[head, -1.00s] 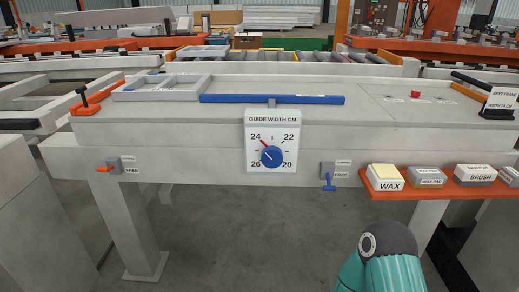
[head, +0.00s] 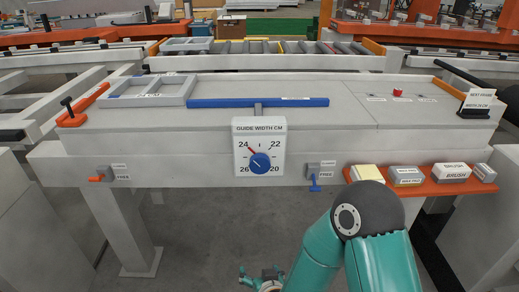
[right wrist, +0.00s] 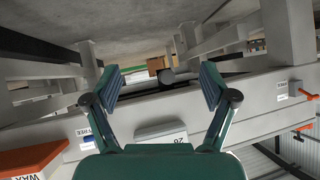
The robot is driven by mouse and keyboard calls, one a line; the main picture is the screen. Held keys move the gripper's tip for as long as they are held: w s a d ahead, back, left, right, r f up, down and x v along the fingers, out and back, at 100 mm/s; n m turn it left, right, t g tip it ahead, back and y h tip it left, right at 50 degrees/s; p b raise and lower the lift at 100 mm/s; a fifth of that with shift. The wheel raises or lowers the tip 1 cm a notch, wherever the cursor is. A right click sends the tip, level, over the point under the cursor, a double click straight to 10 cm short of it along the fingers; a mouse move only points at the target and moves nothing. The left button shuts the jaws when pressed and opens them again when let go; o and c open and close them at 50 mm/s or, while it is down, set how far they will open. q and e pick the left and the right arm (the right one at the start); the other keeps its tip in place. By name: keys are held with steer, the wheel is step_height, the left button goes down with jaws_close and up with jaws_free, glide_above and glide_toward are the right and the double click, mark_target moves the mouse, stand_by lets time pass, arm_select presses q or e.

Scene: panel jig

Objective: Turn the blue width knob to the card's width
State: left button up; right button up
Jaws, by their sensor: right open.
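The blue width knob (head: 260,163) sits on the white dial plate (head: 241,164) on the jig's front face. Its red pointer (head: 253,150) points up and left, close to the 24 mark. The card (head: 480,97) at the right end of the jig reads "NEXT FRAME" and a width that looks like 24 cm. My right gripper (head: 262,276) is low in front of the jig, below the dial and apart from it. In the right wrist view it is open and empty (right wrist: 160,88), with part of the dial plate (right wrist: 162,136) visible beyond; the knob is hidden there. My left gripper is not in view.
A blue guide bar (head: 258,102) and a grey frame (head: 150,90) lie on the jig top. Clamp levers flank the dial: orange (head: 98,178) left, blue (head: 315,184) right. An orange shelf (head: 420,188) holds wax and brush blocks at right. Space below the dial is open.

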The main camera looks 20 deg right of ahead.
mark_target(260, 167)
step_height(260, 167, up, 23)
steer(key=w+d+m+t+h+p, duration=0.1)
steer(key=w+m+t+h+p, duration=0.1)
steer(key=t+h+p, duration=0.3)
steer(key=shift+t, duration=0.6)
steer(key=x, duration=0.5)
steer(key=b+x, duration=0.1)
steer(key=x, duration=0.9)
steer(key=shift+w+f, duration=0.1)
steer(key=shift+f, duration=0.25)
steer(key=shift+w+d+n+b, duration=0.15)
steer(key=shift+w+n+b, duration=0.15)
steer(key=shift+w, duration=0.5)
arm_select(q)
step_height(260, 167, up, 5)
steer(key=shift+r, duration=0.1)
arm_select(e)
steer(key=c, duration=1.2)
steer(key=shift+n+b, duration=0.35)
steer(key=shift+n, duration=0.05)
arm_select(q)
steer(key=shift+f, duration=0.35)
